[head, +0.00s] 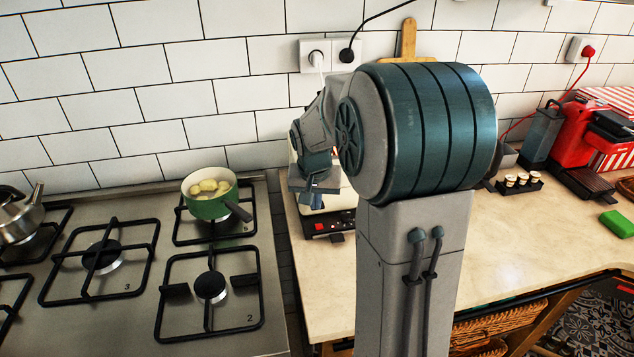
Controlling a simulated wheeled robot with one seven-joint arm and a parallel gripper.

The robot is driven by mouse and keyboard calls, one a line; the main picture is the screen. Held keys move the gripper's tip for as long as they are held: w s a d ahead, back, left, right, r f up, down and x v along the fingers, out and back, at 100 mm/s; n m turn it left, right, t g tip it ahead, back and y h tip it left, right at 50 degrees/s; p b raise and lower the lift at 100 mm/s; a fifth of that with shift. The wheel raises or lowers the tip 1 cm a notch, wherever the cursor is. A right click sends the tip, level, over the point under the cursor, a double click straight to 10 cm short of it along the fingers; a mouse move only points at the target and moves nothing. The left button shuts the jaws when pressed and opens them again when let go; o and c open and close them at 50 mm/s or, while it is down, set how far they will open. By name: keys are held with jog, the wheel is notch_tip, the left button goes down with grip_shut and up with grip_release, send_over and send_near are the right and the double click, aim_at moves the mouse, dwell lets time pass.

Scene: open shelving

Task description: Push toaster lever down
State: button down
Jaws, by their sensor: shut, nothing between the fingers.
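A cream toaster (341,201) with a dark lower front strip stands on the worktop just right of the hob, against the tiled wall. A red patch and small marks show on that strip. My arm covers its right side and part of its top. My gripper (311,194) points down in front of the toaster's left part, close to its upper front. It is shut and empty. Whether it touches the toaster cannot be told. A small dark piece sticks out at the toaster's lower front; whether this is the lever is unclear.
A gas hob (120,265) with a green pot (208,205) of round yellowish food and a kettle (20,217) lies left. A red coffee machine (590,140), a cup tray (518,184) and a green sponge (617,224) are right. The worktop's (515,240) middle right is clear.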

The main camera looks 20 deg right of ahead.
jog(key=v, duration=1.3)
jog(key=shift+s+r, duration=0.15)
jog(key=shift+r, duration=0.2)
